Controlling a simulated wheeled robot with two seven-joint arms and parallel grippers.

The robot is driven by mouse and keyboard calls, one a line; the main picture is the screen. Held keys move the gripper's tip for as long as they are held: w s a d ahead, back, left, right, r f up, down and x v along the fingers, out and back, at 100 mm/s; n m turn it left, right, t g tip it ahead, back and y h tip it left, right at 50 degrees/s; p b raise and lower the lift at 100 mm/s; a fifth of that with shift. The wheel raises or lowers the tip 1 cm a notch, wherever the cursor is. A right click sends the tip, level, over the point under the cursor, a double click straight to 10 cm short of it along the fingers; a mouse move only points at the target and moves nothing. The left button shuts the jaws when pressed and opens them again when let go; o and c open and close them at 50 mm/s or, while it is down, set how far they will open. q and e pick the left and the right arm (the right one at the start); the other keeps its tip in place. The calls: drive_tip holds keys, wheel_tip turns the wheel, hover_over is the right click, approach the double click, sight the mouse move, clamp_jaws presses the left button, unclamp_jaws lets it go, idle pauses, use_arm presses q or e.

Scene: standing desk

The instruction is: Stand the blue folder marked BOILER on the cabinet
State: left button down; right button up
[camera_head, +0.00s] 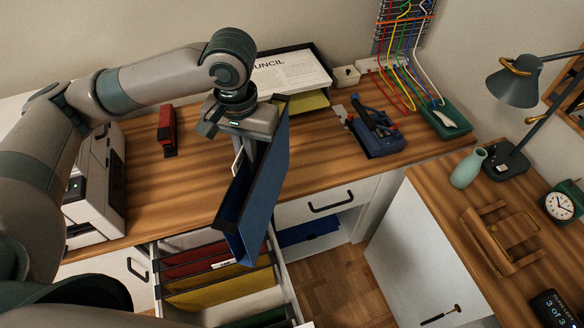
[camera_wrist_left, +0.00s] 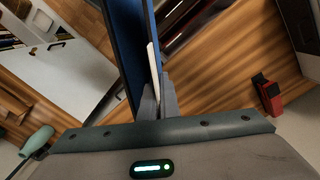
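The blue folder (camera_head: 265,190) hangs tilted from my left gripper (camera_head: 247,150), above the open drawer's edge and in front of the desk. My left gripper is shut on its upper part. The folder also shows between the fingers in the left wrist view (camera_wrist_left: 125,35), with a white strip beside it. No BOILER marking can be read. A white unit with a wooden top (camera_head: 430,232), apparently the cabinet, stands at the right. My right gripper is not in view.
The open drawer (camera_head: 282,290) holds red, yellow and green folders. A lamp (camera_head: 515,90), vase (camera_head: 468,168), clock (camera_head: 560,204) and wooden rack (camera_head: 500,238) stand on the right unit.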

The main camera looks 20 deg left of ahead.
use_arm(q)
drive_tip(key=shift+w, duration=0.1)
drive_tip(key=w+d+r+m, duration=0.4)
drive_tip(key=w+d+m, duration=0.5)
drive_tip(key=w+m, duration=0.2)
drive_tip(key=shift+w+d+r, duration=0.25)
drive_tip(key=shift+w+r, duration=0.05)
drive_tip(key=shift+w, duration=0.3)
drive_tip(key=w+a+f+p, duration=0.4)
drive_tip(key=w+a+f, duration=0.3)
drive_tip(key=w+a, duration=0.1)
drive_tip(key=shift+w, duration=0.15)
drive_tip(key=shift+a, duration=0.1)
